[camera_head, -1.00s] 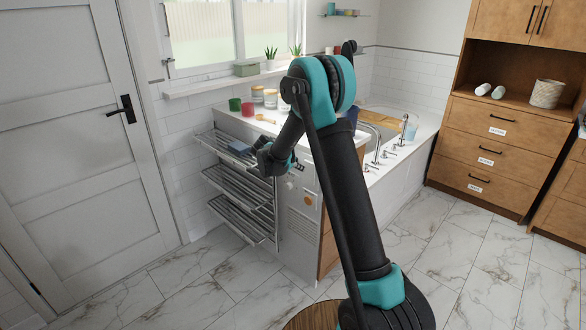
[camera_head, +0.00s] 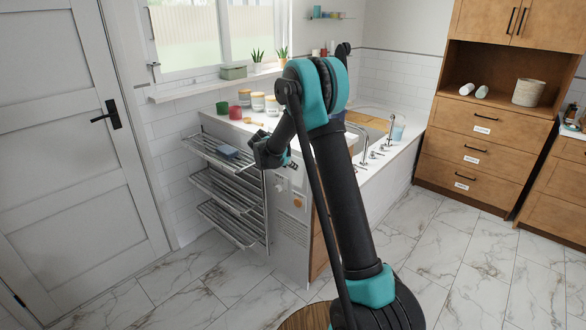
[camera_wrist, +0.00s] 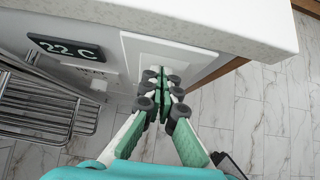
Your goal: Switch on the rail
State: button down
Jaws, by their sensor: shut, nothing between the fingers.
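The metal rail (camera_head: 232,190), a rack of several barred tiers, is fixed by the end of the white counter; its bars also show at the left of the wrist view (camera_wrist: 45,108). On the counter's end face, the wrist view shows a dark display (camera_wrist: 62,48) reading 22 C, with a small blurred label below it. To its right is a white plate (camera_wrist: 140,44). My gripper (camera_wrist: 168,76) is shut and empty in front of this plate, hiding its middle. Contact cannot be told. In the head view my gripper (camera_head: 286,162) is beside the counter's end, partly hidden by my arm.
The countertop (camera_wrist: 220,22) overhangs close above the plate. Cups and jars (camera_head: 257,101) stand on the counter. The bath (camera_head: 395,132) lies behind. The marble floor (camera_head: 190,290) in front is clear.

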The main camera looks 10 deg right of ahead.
jog(key=shift+r, duration=0.1)
jog(key=shift+r, duration=0.7)
jog(key=v, duration=1.3)
jog(key=shift+s+a+f, duration=0.3)
